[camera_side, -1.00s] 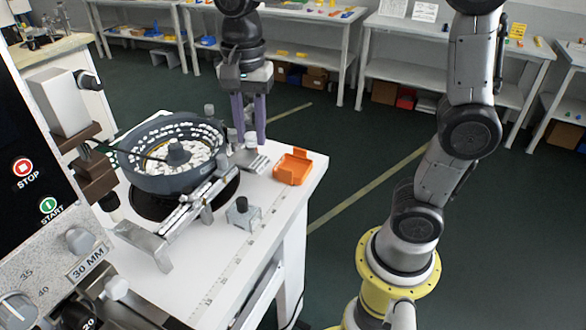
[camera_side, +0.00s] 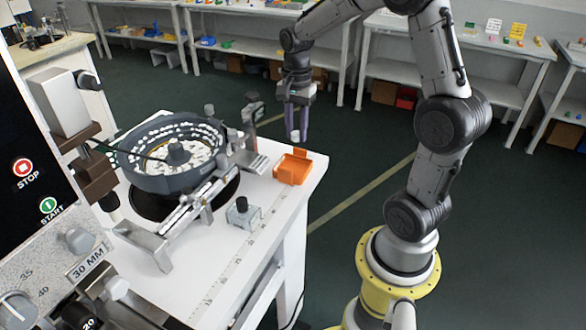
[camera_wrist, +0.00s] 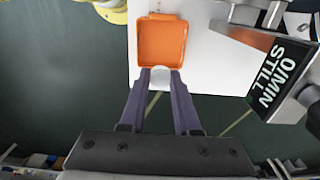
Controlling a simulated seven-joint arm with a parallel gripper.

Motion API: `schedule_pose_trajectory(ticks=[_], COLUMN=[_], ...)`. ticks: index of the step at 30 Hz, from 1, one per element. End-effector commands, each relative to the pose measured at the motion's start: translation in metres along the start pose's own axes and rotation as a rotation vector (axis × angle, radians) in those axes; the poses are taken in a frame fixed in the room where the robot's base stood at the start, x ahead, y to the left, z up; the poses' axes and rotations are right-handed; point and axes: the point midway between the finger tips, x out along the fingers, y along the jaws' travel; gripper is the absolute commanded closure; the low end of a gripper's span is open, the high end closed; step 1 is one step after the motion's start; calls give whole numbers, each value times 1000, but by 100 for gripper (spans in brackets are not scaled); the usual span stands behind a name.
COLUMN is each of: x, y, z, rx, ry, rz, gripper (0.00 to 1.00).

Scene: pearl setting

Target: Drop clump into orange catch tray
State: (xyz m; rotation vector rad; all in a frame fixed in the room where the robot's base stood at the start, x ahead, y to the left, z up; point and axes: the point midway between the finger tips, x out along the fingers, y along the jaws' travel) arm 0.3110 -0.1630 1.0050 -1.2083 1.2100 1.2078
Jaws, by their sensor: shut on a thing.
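The orange catch tray (camera_side: 293,168) is open-topped and empty as far as I can see. It sits near the right edge of the white table, and in the wrist view its floor (camera_wrist: 162,42) is bare. My gripper (camera_side: 296,134) is pointing down above the tray's far edge. Its purple fingers are closed on a small white clump (camera_side: 295,136). In the wrist view the clump (camera_wrist: 160,78) shows between the fingertips, overlapping the tray's edge nearest my gripper. The clump is apart from the tray in the side view.
A grey bowl feeder (camera_side: 172,160) holding white pieces stands left of the tray with a metal track (camera_side: 190,205). In the wrist view a black display (camera_wrist: 280,73) is at the right. Dark floor lies beyond the table edge.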

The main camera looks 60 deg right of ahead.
Motion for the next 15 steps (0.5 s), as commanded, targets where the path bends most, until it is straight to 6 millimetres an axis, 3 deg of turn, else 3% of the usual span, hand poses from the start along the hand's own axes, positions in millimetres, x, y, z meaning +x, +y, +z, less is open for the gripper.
schedule_pose_trajectory(ticks=[9,15], x=[35,45], y=[0,0], z=[1,1], rx=[-1,-1], ry=[-1,0], rz=[2,1], gripper=[100,100])
